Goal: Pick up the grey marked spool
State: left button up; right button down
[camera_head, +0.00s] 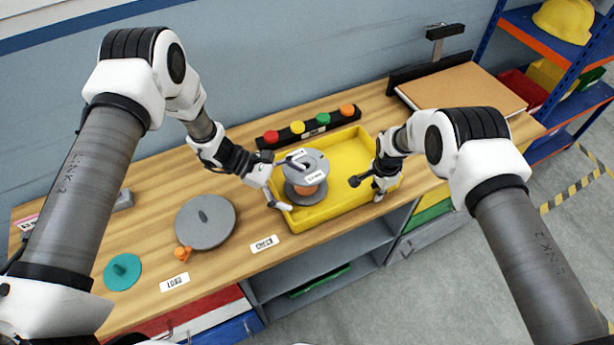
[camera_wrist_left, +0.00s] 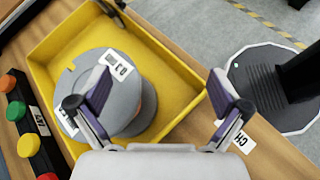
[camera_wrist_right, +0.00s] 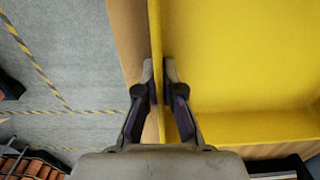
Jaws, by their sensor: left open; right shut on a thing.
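The grey spool (camera_head: 306,168) stands in the left part of the yellow tray (camera_head: 352,150), with white labels on its top flange and an orange patch at its middle. It also shows in the left wrist view (camera_wrist_left: 128,78). My left gripper (camera_head: 290,186) is open at the spool; one finger is over its top flange, the other near the tray's front rim. My right gripper (camera_wrist_right: 159,72) is shut on the tray's right wall (camera_wrist_right: 156,40).
A strip of coloured buttons (camera_head: 310,127) lies behind the tray. A grey disc (camera_head: 206,222), a small orange piece (camera_head: 182,253) and a teal disc (camera_head: 122,271) lie to the left. A brown-topped box (camera_head: 462,88) stands back right. Table labels (camera_head: 264,243) line the front edge.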

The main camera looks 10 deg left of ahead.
aim_at(302, 175)
pick_arm(q)
jog(key=w+a+f+n+t, duration=0.2)
jog(key=a+f+n+t, duration=0.1)
jog(key=a+n+t, duration=0.6)
jog(key=shift+n+g, duration=0.4)
jog(key=shift+n, duration=0.2)
jog(key=x, duration=1.2)
jog(key=shift+d, duration=0.15)
jog(key=shift+w, duration=0.1)
jog(key=c, duration=1.8)
notch_tip(302, 175, up, 10)
jog(key=shift+r, duration=0.1)
jog(key=shift+w, duration=0.1)
pick_arm(e)
jog(key=c, duration=1.2)
grip_release()
jog(key=shift+f, duration=0.1)
jog(key=shift+c, duration=0.2)
